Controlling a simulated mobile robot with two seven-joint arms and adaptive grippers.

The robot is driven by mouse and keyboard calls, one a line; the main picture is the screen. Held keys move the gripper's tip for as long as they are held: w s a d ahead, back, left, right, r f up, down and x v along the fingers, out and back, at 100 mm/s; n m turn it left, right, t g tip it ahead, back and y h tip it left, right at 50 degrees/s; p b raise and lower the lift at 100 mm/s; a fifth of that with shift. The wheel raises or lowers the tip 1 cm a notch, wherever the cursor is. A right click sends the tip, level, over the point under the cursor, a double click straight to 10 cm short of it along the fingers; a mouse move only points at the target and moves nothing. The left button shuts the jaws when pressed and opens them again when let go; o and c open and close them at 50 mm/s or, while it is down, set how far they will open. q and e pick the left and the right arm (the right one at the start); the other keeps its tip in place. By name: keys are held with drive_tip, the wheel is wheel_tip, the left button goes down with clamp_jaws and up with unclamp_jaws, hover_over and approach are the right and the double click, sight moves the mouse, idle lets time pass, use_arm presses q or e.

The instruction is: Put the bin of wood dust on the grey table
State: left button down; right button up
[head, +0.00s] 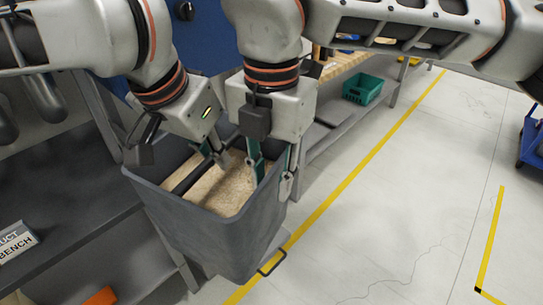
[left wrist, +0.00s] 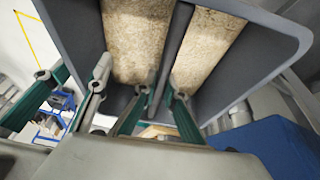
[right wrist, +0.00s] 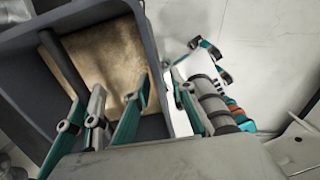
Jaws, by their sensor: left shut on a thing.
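The dark grey bin (head: 215,235) is in the middle of the head view, tilted in the picture, with tan wood dust (head: 228,190) inside. A dark bar (head: 190,175) crosses the bin over the dust; it also shows in the left wrist view (left wrist: 174,55). My left gripper (head: 212,158) reaches inside the bin and is shut at the bar. My right gripper (head: 273,172) has its fingers on either side of the bin's right wall and looks open. A dark grey table surface (head: 65,220) lies left of the bin. The bin's underside is hidden.
A bench sign (head: 15,243) stands at the left edge, and an orange item (head: 100,297) lies low on the left. A green crate (head: 363,88) sits on a shelf behind. A blue cart (head: 532,140) is at the right edge.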

use_arm(q)
drive_tip(key=shift+r, duration=0.15)
use_arm(e)
drive_tip(key=shift+f, duration=0.6)
clamp_jaws()
use_arm(q)
drive_tip(key=c, duration=2)
unclamp_jaws()
use_arm(e)
drive_tip(key=shift+r, duration=0.15)
